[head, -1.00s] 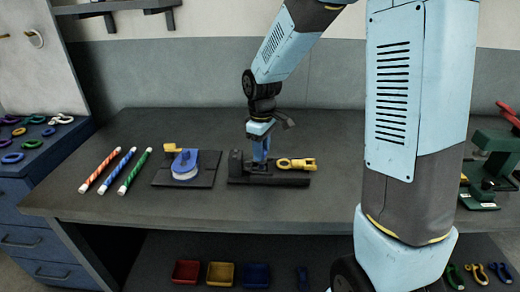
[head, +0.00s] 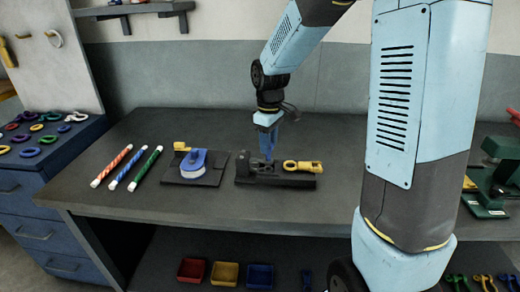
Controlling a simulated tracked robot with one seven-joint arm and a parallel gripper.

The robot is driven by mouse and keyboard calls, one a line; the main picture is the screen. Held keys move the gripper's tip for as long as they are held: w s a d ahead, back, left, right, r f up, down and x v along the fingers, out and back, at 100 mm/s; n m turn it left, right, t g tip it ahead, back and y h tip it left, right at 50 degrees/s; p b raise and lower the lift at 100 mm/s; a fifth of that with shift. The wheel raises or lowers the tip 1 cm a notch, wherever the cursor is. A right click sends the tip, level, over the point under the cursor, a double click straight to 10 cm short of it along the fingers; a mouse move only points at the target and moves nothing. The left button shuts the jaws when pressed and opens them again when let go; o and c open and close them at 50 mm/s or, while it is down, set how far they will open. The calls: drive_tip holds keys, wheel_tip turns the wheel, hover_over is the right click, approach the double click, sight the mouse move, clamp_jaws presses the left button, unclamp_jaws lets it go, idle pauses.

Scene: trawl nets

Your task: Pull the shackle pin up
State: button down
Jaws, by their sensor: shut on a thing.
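My gripper (head: 268,156) points down over the left part of a black fixture (head: 298,182) on the bench. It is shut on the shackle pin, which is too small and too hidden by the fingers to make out. A yellow shackle (head: 306,166) lies flat on the right part of the fixture, just right of the fingers. I cannot tell how far the pin stands out of its hole.
A dark plate (head: 211,178) with a blue and white piece (head: 193,163) stands left of the fixture. Striped rods, orange (head: 111,166), blue (head: 128,168) and green (head: 146,168), lie further left. Green equipment (head: 487,190) stands at the right. The bench (head: 230,130) behind is clear.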

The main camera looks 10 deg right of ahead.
drive_tip(key=shift+r, duration=0.2)
drive_tip(key=c, duration=0.9)
unclamp_jaws()
wheel_tip(320, 180, up, 14)
drive_tip(key=shift+f, duration=0.15)
drive_tip(key=shift+s, duration=0.1)
drive_tip(key=s+d+m+t, duration=0.2)
drive_tip(key=s+m, duration=0.1)
drive_tip(key=s, duration=0.4)
drive_tip(key=s+d+r+m+t, duration=0.1)
drive_tip(key=s+d+m, duration=0.2)
drive_tip(key=s, duration=0.5)
drive_tip(key=s+d+r+m+t, duration=0.1)
drive_tip(key=s+d+m+t, duration=0.1)
drive_tip(key=s, duration=0.6)
drive_tip(key=shift+d+r+m+t, duration=0.25)
drive_tip(key=shift+d+m, duration=0.25)
drive_tip(key=shift+m, duration=0.4)
